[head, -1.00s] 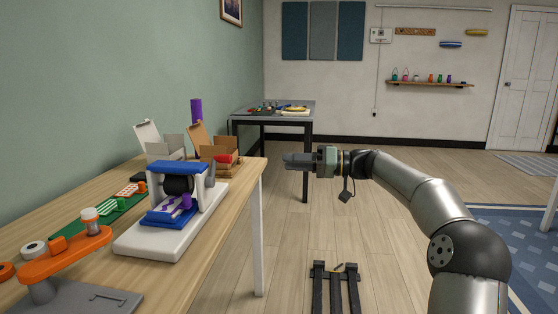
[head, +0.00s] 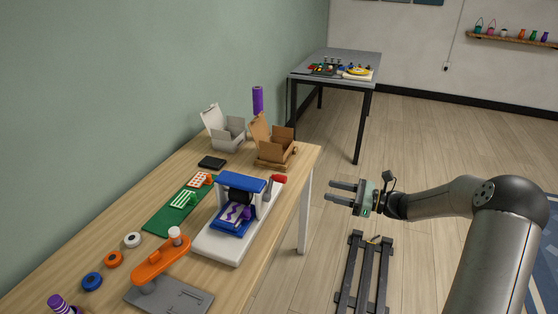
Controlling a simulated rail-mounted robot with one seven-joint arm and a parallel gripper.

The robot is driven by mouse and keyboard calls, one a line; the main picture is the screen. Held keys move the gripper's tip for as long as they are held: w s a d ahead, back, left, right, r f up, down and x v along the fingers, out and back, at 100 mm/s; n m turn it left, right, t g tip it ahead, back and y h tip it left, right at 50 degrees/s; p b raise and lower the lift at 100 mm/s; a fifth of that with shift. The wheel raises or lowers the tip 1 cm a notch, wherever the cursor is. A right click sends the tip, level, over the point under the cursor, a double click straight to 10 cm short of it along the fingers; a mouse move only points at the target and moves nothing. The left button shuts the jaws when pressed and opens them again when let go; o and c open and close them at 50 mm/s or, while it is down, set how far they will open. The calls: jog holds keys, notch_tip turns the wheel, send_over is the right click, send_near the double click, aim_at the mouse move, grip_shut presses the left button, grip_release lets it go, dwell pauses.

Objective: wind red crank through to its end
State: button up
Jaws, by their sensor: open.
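The red crank handle (head: 279,178) sticks out at the right side of a small press (head: 241,183) with a blue top, a dark roller and a white base (head: 217,243). A grey crank arm (head: 267,190) shows beside the press, below the red handle. A blue plate with a purple and white pattern (head: 232,218) lies under the roller. My gripper (head: 343,191) is open and empty, right of the crank and clear of the table edge, with its fingers pointing left. A gap separates it from the red handle.
The wooden table (head: 190,154) also holds an orange-armed device (head: 160,260), a green mat (head: 165,219), a white box (head: 228,136) and a cardboard box (head: 272,148). A dark rack (head: 362,275) stands on the floor below my gripper. The space between gripper and press looks clear.

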aim_at(281, 179)
jog(key=p+x, duration=0.1)
jog(key=x, duration=1.6)
jog(key=shift+w+a+p, duration=0.1)
jog(key=shift+a+p, duration=0.05)
jog(key=shift+p, duration=0.25)
grip_shut()
